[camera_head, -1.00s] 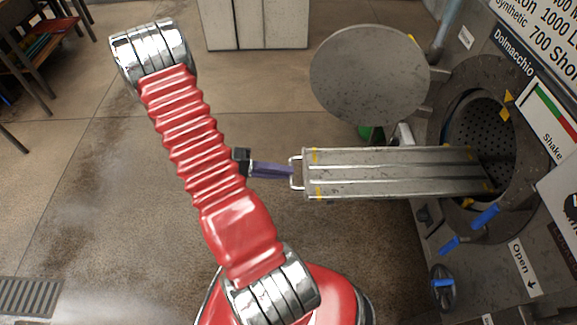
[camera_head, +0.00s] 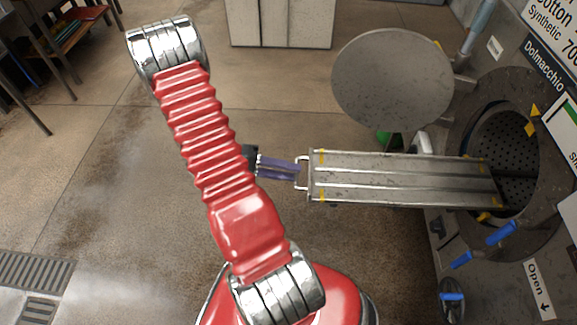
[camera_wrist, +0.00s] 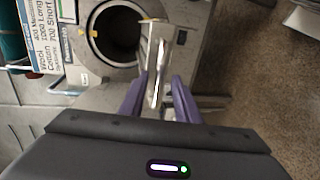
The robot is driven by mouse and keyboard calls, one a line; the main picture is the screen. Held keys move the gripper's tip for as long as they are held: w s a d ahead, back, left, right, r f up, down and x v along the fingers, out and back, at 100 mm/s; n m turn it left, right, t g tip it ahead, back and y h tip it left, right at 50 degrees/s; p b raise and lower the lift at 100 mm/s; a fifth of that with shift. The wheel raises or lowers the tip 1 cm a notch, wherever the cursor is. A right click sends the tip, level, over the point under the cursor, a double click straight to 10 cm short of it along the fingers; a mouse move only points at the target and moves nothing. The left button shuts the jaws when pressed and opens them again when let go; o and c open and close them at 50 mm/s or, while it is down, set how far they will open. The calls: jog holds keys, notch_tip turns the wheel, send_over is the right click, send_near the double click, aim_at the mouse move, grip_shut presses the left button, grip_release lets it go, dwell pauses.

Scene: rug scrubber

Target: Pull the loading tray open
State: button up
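The loading tray (camera_head: 400,178) is a long grey metal tray with yellow marks. It sticks far out to the left from the round drum opening (camera_head: 505,145) of the machine. Its wire handle (camera_head: 301,171) is at the left end. My gripper (camera_head: 297,170) has purple fingers that reach the handle. In the wrist view, the fingers of my gripper (camera_wrist: 159,78) stand apart on either side of the handle end of the tray (camera_wrist: 160,45). Whether a finger touches the handle cannot be told.
The round grey door (camera_head: 390,80) hangs open behind the tray. Blue-handled levers (camera_head: 500,235) stick out below the drum opening. A pale cabinet (camera_head: 280,22) stands at the back.

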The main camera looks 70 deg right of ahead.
jog(key=v, duration=1.3)
jog(key=shift+w+a, duration=0.2)
jog(key=shift+w, duration=0.2)
dwell(0.4)
